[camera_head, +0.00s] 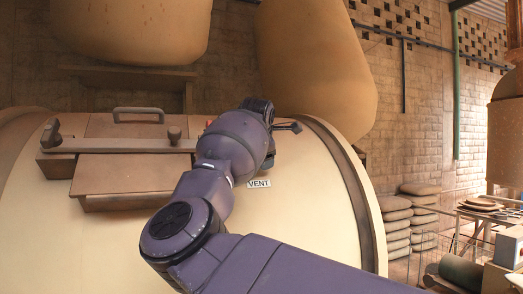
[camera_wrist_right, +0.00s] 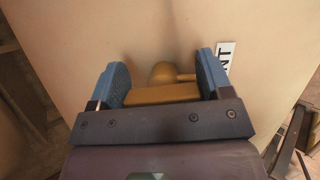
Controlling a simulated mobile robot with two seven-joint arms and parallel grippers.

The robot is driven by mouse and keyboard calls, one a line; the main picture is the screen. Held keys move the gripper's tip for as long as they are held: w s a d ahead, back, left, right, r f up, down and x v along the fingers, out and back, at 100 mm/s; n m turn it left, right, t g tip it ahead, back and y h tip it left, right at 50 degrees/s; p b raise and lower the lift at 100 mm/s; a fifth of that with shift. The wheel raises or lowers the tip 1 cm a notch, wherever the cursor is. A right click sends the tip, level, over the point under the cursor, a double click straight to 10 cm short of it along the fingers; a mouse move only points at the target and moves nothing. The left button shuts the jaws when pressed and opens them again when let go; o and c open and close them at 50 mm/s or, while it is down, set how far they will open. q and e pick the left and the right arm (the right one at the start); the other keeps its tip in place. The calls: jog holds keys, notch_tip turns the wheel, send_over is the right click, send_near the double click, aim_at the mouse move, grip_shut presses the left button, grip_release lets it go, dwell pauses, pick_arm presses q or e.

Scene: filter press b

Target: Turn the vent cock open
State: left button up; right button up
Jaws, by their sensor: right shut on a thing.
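The brass-coloured vent cock (camera_wrist_right: 166,72) sticks out from the cream vessel wall in the right wrist view. Its bar-like handle (camera_wrist_right: 155,94) lies between the blue fingers of my right gripper (camera_wrist_right: 163,75), which is shut on it. A white label (camera_wrist_right: 226,58), partly cut off by a finger, is just right of the cock. In the head view the VENT label (camera_head: 259,184) is on the vessel (camera_head: 310,215), right beside my right wrist. There my arm hides the cock and most of the gripper. My left gripper is not in view.
A hatch with a metal handle (camera_head: 138,110) and a flat brown cover (camera_head: 130,175) is left of my right arm. Large tan rounded bodies (camera_head: 315,60) stand behind. Stacked sacks (camera_head: 397,222) and a cluttered table are at the right.

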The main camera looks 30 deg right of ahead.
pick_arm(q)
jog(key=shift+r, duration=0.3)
pick_arm(e)
jog(key=shift+m, duration=0.5)
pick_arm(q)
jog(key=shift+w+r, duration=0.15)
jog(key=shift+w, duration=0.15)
pick_arm(e)
jog(key=o, duration=0.9)
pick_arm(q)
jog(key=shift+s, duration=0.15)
